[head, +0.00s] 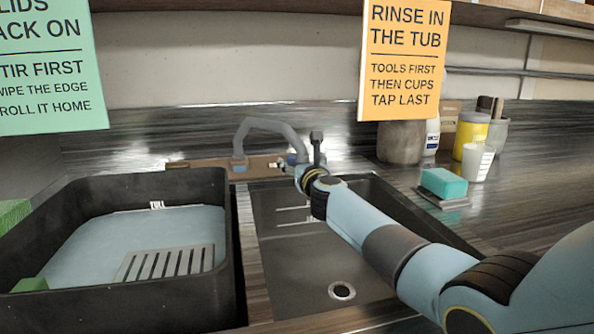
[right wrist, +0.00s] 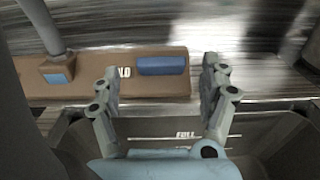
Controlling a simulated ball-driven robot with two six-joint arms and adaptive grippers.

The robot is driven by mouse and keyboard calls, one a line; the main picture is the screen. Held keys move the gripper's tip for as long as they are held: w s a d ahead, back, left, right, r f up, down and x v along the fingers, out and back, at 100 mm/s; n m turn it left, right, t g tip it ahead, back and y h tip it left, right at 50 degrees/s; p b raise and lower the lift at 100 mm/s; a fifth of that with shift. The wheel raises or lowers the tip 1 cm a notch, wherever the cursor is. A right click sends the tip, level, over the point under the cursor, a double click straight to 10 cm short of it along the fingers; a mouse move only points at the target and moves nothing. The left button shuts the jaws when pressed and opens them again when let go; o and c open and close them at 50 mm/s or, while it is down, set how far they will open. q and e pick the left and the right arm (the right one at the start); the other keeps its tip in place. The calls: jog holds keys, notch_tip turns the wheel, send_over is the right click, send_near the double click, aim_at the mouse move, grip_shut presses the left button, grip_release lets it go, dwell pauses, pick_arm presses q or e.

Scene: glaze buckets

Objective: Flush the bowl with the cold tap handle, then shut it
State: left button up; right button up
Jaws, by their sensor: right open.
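The blue cold tap handle (right wrist: 163,65) lies sideways on a brown tap block (right wrist: 100,88) in the right wrist view, beside partly hidden lettering. My right gripper (right wrist: 160,72) is open, its fingers either side of the handle in the picture; I see no clear contact. In the head view this gripper (head: 290,168) is at the tap block, over the back of the sink. A grey spout (head: 268,123) arches up from the block; its end is hidden near the gripper. The dark sink bowl (head: 285,245) looks empty, with a drain (head: 342,291). My left gripper is out of view.
A black tub (head: 115,301) left of the sink holds pale water and a slotted grate (head: 166,263). A teal sponge (head: 443,183), cups and a yellow jar (head: 470,134) stand on the right counter. An orange sign (head: 403,60) hangs above the sink.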

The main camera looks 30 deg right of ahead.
jog(key=shift+b+x, duration=0.4)
jog(key=shift+x, duration=0.55)
jog(key=shift+w+d, duration=0.1)
jog(key=shift+w, duration=0.1)
jog(key=c, duration=1.2)
